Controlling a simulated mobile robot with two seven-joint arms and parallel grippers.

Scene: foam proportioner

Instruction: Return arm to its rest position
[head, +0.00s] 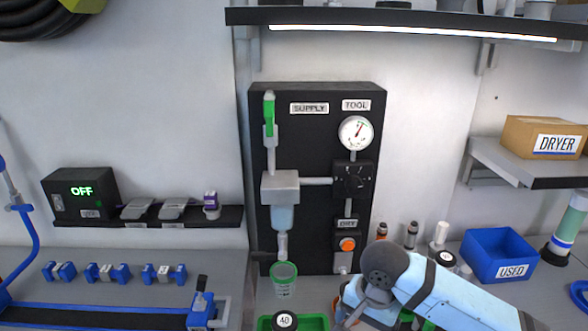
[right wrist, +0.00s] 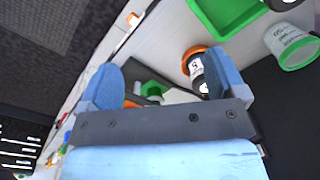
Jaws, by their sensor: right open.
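My right arm (head: 440,290) comes into the head view from the lower right, low over the bench in front of the black supply panel (head: 318,215). Its gripper is mostly hidden behind my own wrist in that view. In the right wrist view the right gripper (right wrist: 160,85) is open, with its two blue fingers wide apart. A dark bottle with an orange ring and white label (right wrist: 194,68) shows beyond the fingers, close to the right one. I cannot tell whether they touch. My left gripper is not in view.
A green-rimmed cup (head: 284,281) stands under the panel's nozzle. A green tray (head: 265,324) holds a bottle marked 40 (head: 284,320). Small bottles (head: 411,236) and a blue USED bin (head: 499,256) stand behind and right of my arm. A shelf (head: 535,166) holds the DRYER box (head: 545,138).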

